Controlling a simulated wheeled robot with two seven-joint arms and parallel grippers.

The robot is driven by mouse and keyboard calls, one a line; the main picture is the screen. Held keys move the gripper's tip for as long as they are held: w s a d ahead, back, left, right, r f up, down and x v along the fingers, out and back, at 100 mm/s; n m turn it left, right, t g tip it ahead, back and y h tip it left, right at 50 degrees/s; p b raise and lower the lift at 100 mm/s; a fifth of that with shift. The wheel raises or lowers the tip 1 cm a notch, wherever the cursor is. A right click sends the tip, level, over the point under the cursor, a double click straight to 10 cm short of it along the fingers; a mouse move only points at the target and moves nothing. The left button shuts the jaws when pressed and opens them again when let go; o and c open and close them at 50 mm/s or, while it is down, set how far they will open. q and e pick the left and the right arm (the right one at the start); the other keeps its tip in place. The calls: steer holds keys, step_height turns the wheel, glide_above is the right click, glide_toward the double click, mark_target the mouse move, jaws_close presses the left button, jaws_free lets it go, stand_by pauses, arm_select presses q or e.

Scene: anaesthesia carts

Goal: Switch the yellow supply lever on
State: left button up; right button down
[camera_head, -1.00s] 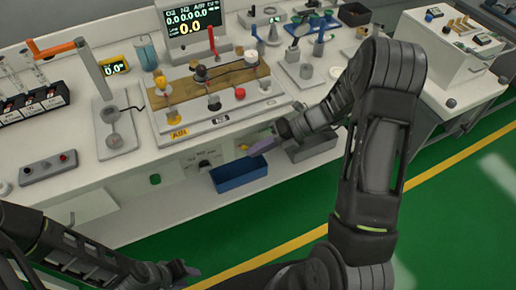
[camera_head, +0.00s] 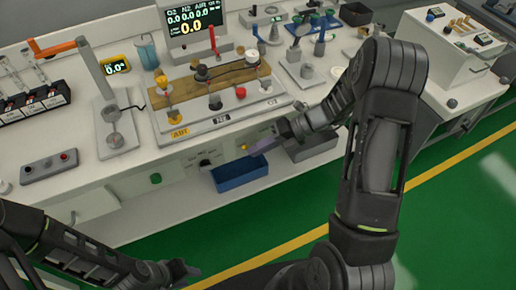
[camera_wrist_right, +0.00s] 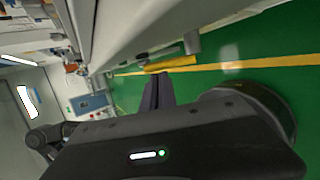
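A dark selector (camera_head: 205,162) and a green button (camera_head: 155,179) are on the same front face. A blue bin (camera_head: 240,173) sits below, with a grey bin (camera_head: 310,146) to its right. The bench top holds a crowded manifold board (camera_head: 215,122). The green floor in front is clear.

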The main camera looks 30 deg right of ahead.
steer(key=shift+w+d+r, duration=0.15)
steer(key=shift+w, duration=0.05)
steer(key=shift+r+p, duration=0.75)
steer(key=shift+p, duration=0.2)
steer(key=shift+s+f, duration=0.15)
